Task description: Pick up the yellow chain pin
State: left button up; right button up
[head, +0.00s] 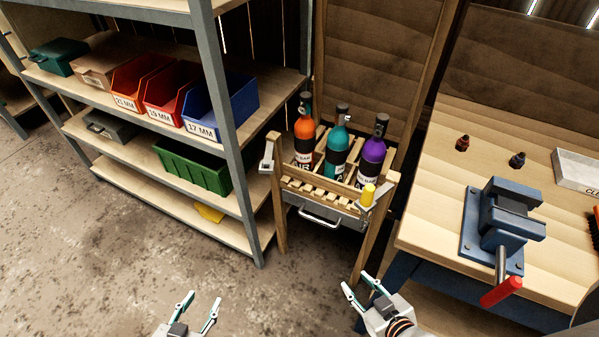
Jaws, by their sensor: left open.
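A small upright yellow piece (367,194), which looks like the yellow chain pin, stands at the front right corner of a wooden stand (285,225), on a grey metal bracket. My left gripper (202,298) is open and empty over the floor at the bottom of the view, below and left of the stand. My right gripper (356,280) has its fingers spread with nothing between them. It appears in front of the stand, below the yellow piece in the picture and apart from it.
The stand holds orange (304,140), teal (338,150) and purple (371,160) bottles behind the yellow piece. A shelf unit (232,150) with bins stands left. A workbench (428,210) with a blue vise (505,215) stands right. The floor (130,240) at front left is clear.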

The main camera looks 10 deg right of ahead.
aim_at(367, 197)
jog(key=z, duration=0.85)
